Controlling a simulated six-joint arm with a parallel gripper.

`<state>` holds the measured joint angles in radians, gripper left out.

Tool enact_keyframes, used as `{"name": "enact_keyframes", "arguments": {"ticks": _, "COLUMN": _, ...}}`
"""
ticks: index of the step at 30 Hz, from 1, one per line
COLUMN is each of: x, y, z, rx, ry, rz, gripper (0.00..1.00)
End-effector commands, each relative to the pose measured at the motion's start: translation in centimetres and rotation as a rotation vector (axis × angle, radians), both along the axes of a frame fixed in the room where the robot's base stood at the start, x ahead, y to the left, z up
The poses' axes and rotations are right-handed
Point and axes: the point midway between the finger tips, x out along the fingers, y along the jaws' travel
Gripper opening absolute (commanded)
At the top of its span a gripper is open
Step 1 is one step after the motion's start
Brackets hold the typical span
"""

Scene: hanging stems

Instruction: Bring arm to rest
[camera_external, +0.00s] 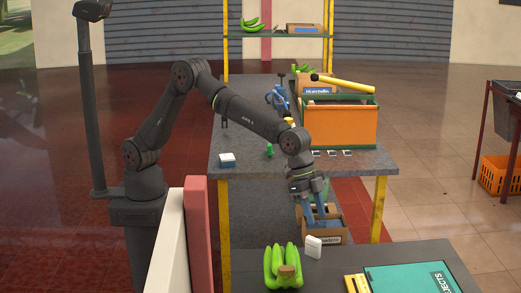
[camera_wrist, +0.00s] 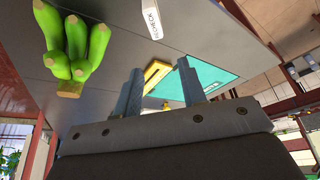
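My gripper (camera_external: 316,222) hangs fingers down, just past the front edge of the grey table in the external view. Its two blue fingers are apart, and they also show spread in the wrist view (camera_wrist: 160,82) with nothing held between them. In the external view the fingers overlap a cardboard box (camera_external: 325,239); I cannot tell whether they are inside it or in front of it. My arm is bent, with its elbow raised and its forearm reaching down to the right.
A green banana bunch (camera_external: 283,268) lies on the dark near table beside a white tag (camera_external: 313,246) and a teal panel (camera_external: 412,280). The bunch also shows in the wrist view (camera_wrist: 72,42). An orange crate (camera_external: 340,125) stands on the grey table (camera_external: 235,155). A dark post (camera_external: 92,120) rises left.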

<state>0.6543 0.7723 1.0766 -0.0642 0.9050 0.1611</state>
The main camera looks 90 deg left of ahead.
Motion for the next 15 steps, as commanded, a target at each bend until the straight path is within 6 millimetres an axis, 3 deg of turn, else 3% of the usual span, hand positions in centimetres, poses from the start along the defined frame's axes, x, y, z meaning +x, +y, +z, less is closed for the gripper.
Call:
{"name": "enact_keyframes", "arguments": {"ticks": 7, "x": 0.3, "y": 0.4, "z": 5.1, "rx": -0.002, "ry": -0.003, "rz": 0.009, "gripper": 0.38}}
{"name": "enact_keyframes", "arguments": {"ticks": 15, "x": 3.3, "y": 5.4, "z": 4.6, "rx": 0.002, "ry": 0.001, "rz": 0.108, "gripper": 0.38}}
